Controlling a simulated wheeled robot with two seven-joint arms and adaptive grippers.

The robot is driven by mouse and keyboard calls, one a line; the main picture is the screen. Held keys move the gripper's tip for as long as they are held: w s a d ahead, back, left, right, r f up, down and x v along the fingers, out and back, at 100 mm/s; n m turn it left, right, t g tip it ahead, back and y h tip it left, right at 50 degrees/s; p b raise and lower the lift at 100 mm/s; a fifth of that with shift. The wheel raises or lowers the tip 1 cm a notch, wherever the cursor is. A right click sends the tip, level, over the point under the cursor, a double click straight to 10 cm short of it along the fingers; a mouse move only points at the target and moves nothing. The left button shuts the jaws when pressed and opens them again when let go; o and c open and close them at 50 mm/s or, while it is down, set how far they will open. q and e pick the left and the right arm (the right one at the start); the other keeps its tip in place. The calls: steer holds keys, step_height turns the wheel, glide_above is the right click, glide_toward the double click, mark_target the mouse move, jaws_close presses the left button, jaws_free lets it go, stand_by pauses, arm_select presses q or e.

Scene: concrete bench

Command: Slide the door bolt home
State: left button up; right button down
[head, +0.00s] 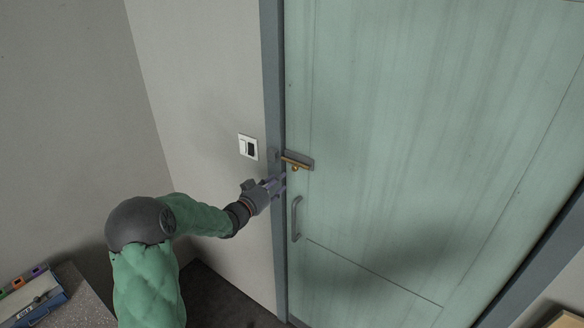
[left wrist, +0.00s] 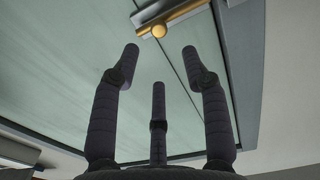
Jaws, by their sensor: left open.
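The door bolt (head: 297,162) is a brass rod with a round knob on a grey plate, mounted near the left edge of the pale green door (head: 420,130). In the left wrist view the brass knob (left wrist: 159,30) shows at the top, beyond the fingertips. A grey keeper (head: 273,155) sits on the door frame to the left of the bolt. Whether the rod reaches into it is too small to tell. My left gripper (head: 281,183) is open and empty, just below and left of the knob, apart from it. My right gripper is not in view.
A grey door handle (head: 296,219) stands out below the bolt, close to my left gripper. The grey door frame (head: 271,90) runs upright beside it. A light switch (head: 248,147) is on the wall to the left. A bench (head: 75,308) is at the lower left.

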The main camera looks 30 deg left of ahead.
mark_target(294, 169)
arm_select(q)
steer(key=w, duration=0.3)
steer(key=w+p, duration=0.1)
steer(key=w, duration=0.5)
steer(key=shift+d, duration=0.35)
